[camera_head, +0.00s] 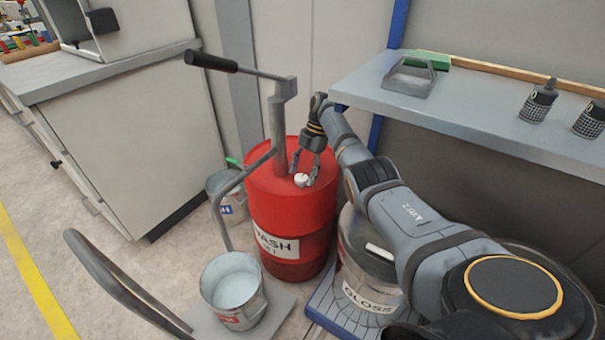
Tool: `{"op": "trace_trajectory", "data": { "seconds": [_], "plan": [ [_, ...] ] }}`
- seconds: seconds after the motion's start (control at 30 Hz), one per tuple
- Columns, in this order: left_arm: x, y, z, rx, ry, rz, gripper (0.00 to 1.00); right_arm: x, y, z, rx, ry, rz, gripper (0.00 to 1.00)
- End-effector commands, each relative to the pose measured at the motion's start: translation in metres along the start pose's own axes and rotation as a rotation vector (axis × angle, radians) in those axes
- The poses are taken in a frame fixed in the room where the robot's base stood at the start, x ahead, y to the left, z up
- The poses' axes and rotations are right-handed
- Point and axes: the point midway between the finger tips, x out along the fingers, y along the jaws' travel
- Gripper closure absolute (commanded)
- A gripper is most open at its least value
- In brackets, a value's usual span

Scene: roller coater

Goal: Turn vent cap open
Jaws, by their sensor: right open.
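The red drum (272,218) labelled WASH stands upright in the middle. The small white vent cap (301,179) sits on its top, right of the pump post. My right gripper (305,172) reaches in from the right and points down at the cap. Its fingers are apart, with the tips on either side of the cap or very close to it. I cannot tell whether they touch it. My left gripper is not in view.
The hand pump (279,115) with its long handle rises from the drum, close to my gripper. A bucket (233,287) stands below its spout pipe. A GLOSS container (365,262) stands right of the drum, below my arm. A shelf (470,115) is behind.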

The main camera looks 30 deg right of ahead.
Motion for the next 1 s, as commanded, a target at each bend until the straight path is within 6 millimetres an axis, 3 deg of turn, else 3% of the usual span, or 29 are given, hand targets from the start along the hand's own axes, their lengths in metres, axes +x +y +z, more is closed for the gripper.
{"op": "trace_trajectory", "data": {
  "seconds": [0.2,0.37,1.0],
  "plan": [
    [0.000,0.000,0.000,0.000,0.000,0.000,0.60,-0.043,0.001,0.000,0.001,0.000,0.005,0.37],
    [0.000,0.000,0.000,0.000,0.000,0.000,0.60,-0.064,0.001,0.000,0.001,0.000,0.002,0.37],
    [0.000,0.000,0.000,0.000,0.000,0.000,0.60,-0.070,0.000,0.000,0.000,0.000,0.000,0.37]
  ]
}}
